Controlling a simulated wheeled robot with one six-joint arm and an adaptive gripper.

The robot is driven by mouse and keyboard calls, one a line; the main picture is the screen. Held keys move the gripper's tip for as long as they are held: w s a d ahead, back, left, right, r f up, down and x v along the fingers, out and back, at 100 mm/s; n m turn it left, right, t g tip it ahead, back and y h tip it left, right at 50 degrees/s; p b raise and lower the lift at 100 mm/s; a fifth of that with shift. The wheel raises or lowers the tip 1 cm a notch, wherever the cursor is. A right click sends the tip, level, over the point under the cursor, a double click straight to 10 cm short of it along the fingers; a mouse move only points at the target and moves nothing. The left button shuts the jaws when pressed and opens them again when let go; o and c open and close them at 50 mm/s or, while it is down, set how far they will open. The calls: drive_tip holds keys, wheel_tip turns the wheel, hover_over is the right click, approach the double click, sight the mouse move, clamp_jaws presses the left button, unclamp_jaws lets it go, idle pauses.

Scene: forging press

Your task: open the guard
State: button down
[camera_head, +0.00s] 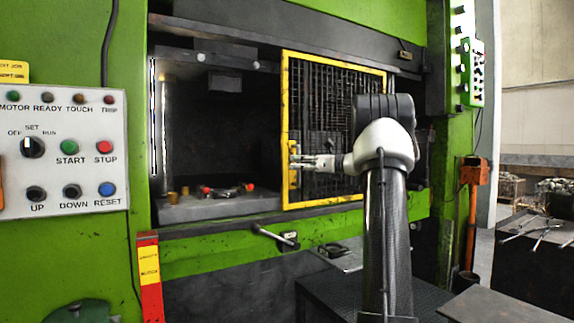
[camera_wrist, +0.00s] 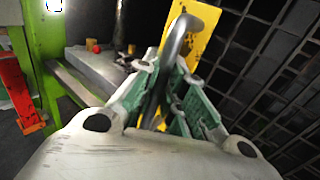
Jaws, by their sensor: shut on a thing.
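The guard (camera_head: 318,95) is a black mesh panel in a yellow frame on the front of the green press. It covers the right part of the press opening, and the left part is uncovered. My gripper (camera_head: 298,160) is at the guard's left edge. In the wrist view, its green-padded fingers (camera_wrist: 166,90) are closed around the grey curved handle (camera_wrist: 181,34), which stands on a yellow plate (camera_wrist: 207,22). The handle's lower part is partly hidden between the fingers. My arm hides the lower right of the guard.
The press bed (camera_head: 205,211) bears small red-tipped and brass-coloured pieces. A control panel (camera_head: 70,155) with buttons is at the left. A dark table (camera_head: 535,255) is at the right.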

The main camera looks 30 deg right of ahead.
drive_tip(key=d, duration=0.6)
drive_tip(key=shift+d, duration=0.2)
drive_tip(key=shift+s, duration=0.1)
drive_tip(key=c, duration=1.5)
unclamp_jaws()
drive_tip(key=v, duration=1.2)
